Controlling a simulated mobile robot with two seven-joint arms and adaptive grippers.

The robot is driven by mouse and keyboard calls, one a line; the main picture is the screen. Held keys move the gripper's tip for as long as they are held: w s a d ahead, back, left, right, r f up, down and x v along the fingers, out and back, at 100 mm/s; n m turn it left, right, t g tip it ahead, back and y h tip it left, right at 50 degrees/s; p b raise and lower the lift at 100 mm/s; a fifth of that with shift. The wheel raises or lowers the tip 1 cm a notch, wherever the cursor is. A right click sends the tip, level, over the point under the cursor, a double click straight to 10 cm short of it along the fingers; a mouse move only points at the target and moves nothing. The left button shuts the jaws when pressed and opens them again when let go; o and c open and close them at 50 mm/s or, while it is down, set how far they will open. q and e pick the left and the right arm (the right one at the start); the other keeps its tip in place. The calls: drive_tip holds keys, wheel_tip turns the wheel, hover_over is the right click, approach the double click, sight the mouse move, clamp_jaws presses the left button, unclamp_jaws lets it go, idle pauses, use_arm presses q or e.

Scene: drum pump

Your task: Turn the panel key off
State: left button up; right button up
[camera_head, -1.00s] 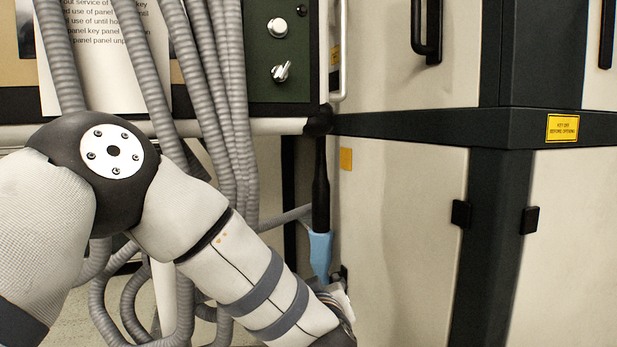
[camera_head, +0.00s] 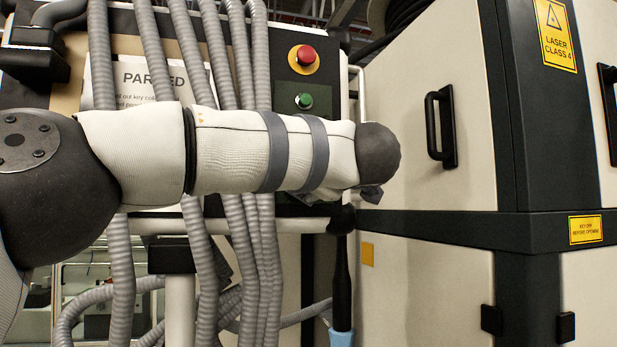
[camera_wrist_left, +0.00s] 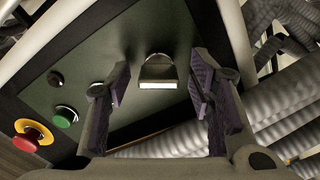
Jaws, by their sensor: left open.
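The dark green control panel (camera_wrist_left: 100,55) fills much of the left wrist view. On it the silver panel key switch (camera_wrist_left: 157,72) sticks out, with a bright lower edge. My left gripper (camera_wrist_left: 158,95) is open, with one finger on each side of the key switch in that view. I cannot tell whether either finger touches it. In the head view my left forearm crosses in front of the panel and hides the key switch. Only a small dark part of the left gripper (camera_head: 370,194) shows there, below the wrist. My right gripper is not in view.
A red stop button (camera_head: 307,55) and a green button (camera_head: 304,101) sit above my arm. Grey hoses (camera_head: 120,270) hang in front of the panel's left side, partly over a paper notice (camera_head: 148,78). A cream cabinet (camera_head: 430,180) with a black handle (camera_head: 440,127) stands right.

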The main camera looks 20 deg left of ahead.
use_arm(q)
drive_tip(key=shift+w+a+r, duration=0.1)
drive_tip(key=shift+w+a, duration=0.2)
drive_tip(key=shift+w, duration=0.25)
clamp_jaws()
drive_tip(key=n, duration=0.5)
drive_tip(key=shift+n, duration=0.3)
drive_tip(key=n, duration=0.6)
idle(0.4)
unclamp_jaws()
